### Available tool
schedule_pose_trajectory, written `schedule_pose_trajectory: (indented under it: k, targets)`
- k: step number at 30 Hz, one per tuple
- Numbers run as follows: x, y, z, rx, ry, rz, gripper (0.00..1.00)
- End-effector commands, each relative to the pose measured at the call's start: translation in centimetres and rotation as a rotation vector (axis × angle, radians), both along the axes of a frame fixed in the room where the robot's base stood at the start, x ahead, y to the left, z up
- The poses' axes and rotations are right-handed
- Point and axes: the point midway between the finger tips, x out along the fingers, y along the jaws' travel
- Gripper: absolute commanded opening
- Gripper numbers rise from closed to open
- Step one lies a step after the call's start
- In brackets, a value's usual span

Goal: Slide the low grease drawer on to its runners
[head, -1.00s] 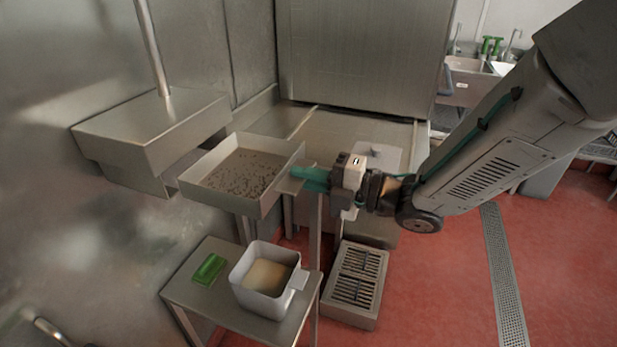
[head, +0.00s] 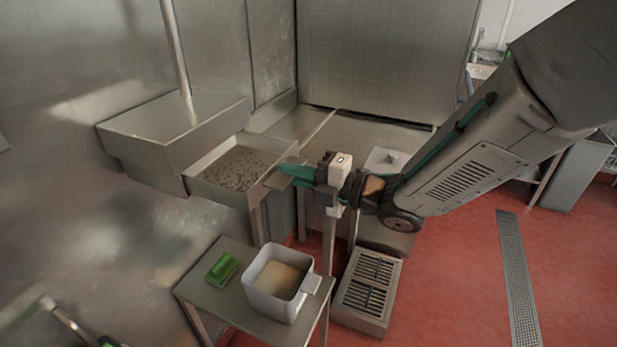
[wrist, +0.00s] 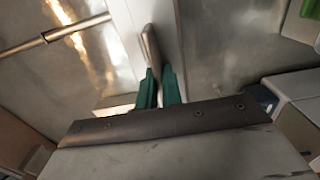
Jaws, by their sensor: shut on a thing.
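The grease drawer (head: 218,190) is a shallow open metal tray with dark bits scattered over its floor. Its left part is inside the metal housing (head: 165,135) on the wall, and its right part sticks out. It looks about level. The runners are hidden by the housing and the drawer. My gripper (head: 292,173) has green fingers shut on the drawer's handle at the right end. In the wrist view the fingers (wrist: 159,88) pinch the upright edge of the handle (wrist: 150,45).
Below is a small metal table (head: 235,305) with a green block (head: 222,268) and a white container (head: 262,303) of yellowish stuff. A slatted grey box (head: 366,290) stands on the red floor. A metal counter (head: 290,125) lies behind the drawer.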

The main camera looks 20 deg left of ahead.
Motion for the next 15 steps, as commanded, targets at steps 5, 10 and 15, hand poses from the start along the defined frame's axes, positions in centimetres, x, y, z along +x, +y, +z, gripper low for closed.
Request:
schedule_pose_trajectory:
  k: [5, 10, 15]
  targets:
    - [0.1, 1.7, 0.1, 0.002, 0.0, 0.001, 0.0]
    - [0.2, 3.1, 0.1, 0.003, 0.0, 0.001, 0.0]
    - [0.3, 4.1, 0.0, 0.001, 0.0, 0.0, 0.0]
